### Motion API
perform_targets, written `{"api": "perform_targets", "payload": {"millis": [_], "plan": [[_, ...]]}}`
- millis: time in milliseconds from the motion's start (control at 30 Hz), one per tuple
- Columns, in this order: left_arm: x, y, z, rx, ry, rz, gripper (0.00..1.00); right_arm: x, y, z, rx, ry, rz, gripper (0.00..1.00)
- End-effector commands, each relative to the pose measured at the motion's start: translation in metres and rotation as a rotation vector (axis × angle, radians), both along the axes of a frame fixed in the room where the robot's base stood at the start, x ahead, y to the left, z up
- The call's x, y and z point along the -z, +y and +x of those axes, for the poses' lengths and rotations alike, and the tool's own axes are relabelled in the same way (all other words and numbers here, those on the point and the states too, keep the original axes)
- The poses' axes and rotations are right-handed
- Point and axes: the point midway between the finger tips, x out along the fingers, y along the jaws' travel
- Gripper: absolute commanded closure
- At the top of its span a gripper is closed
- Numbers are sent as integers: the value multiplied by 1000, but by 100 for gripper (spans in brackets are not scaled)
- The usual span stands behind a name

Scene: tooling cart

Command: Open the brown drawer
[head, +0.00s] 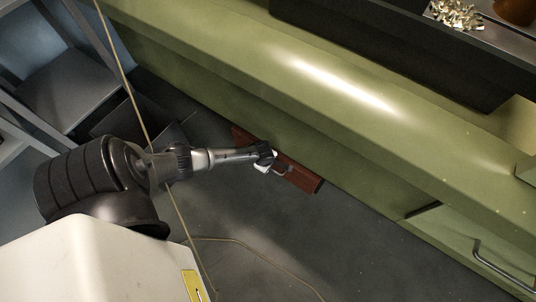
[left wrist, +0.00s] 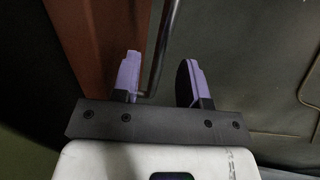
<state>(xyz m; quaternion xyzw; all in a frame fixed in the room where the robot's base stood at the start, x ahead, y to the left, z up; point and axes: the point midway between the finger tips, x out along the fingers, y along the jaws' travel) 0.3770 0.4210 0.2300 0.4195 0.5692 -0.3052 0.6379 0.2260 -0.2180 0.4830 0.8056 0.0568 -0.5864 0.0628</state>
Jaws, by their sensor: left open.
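The brown drawer (head: 305,181) shows in the head view as a narrow reddish-brown front low on the green cart, partly covered by my left arm. My left gripper (head: 271,164) is at its front, beside the drawer's metal handle (head: 284,171). In the left wrist view the brown drawer (left wrist: 108,30) fills the upper left. The handle bar (left wrist: 160,55) runs down between the two fingers of my left gripper (left wrist: 160,83), nearer the left finger. The fingers are apart. Whether the left finger touches the bar is unclear. My right gripper is in neither view.
Grey shelving (head: 65,85) stands at upper left. Thin tan cords cross the scene. Dark floor (head: 350,235) in front of the brown drawer is mostly clear.

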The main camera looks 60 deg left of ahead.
Motion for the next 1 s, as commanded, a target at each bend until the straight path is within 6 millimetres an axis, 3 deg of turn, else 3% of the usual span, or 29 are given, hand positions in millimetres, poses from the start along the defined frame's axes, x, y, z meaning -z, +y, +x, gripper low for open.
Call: {"api": "perform_targets", "payload": {"millis": [200, 667, 1000], "plan": [[17, 2, 2, 0, 1, 0, 60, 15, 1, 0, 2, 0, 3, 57], [19, 2, 3, 0, 0, 0, 60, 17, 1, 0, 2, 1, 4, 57], [19, 2, 3, 0, 1, 0, 92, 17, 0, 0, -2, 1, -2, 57]]}}
